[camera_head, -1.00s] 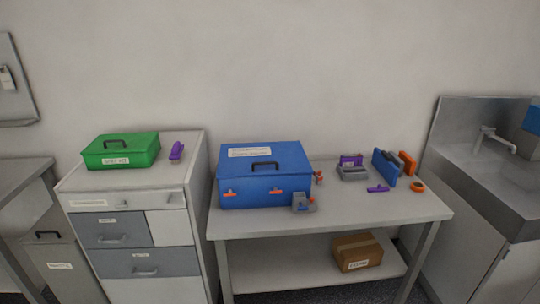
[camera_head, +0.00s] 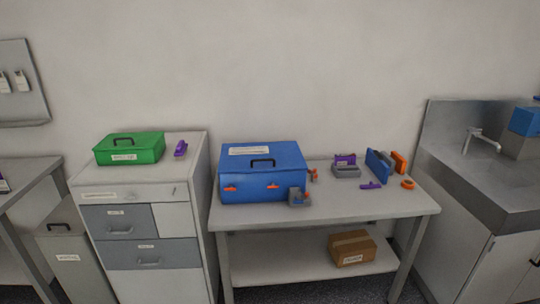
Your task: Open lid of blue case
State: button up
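The blue case (camera_head: 238,184) stands on the left part of the grey table (camera_head: 340,206). Its lid (camera_head: 275,151) is shut, with a black handle (camera_head: 262,162) and a white label on top. Two orange latches, a left one (camera_head: 230,187) and a right one (camera_head: 272,186), sit on its front face; their exact state is too small to tell. A small grey block with orange and blue parts (camera_head: 299,197) stands at the case's front right corner. My gripper is not in view.
A green case (camera_head: 131,149) and a purple object (camera_head: 181,148) are on the drawer cabinet (camera_head: 150,222) at left. Coloured blocks and tools lie on the table's right part. A cardboard box (camera_head: 352,248) is on the lower shelf. A sink (camera_head: 497,195) stands at right.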

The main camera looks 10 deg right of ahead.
aim_at(272, 156)
jog(key=k, duration=0.55)
jog(key=u, duration=0.25)
jog(key=i, duration=0.9)
jog(key=u, duration=0.6)
